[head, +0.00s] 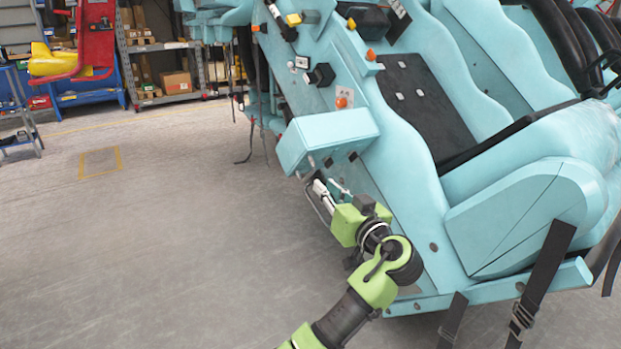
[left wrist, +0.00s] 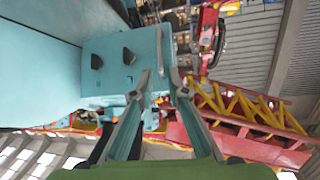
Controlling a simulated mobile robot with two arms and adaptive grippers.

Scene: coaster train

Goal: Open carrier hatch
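The teal ride carrier (head: 385,165) fills the right of the head view. A light teal box-like panel (head: 328,138), which looks like the hatch, juts out from its side. In the left wrist view a teal face of the carrier (left wrist: 108,72) with dark knobs is close ahead on the left. My left gripper (head: 326,190) is just below the panel, beside the carrier's side. In the left wrist view my left gripper's fingers (left wrist: 162,84) are apart, near the right edge of that face. I see nothing held; contact is unclear. My right gripper is out of view.
Knobs and orange buttons (head: 343,102) line the carrier's side above the panel. Black straps (head: 545,270) hang at the lower right. The floor (head: 150,230) to the left is clear. Shelves (head: 165,70) stand at the back left.

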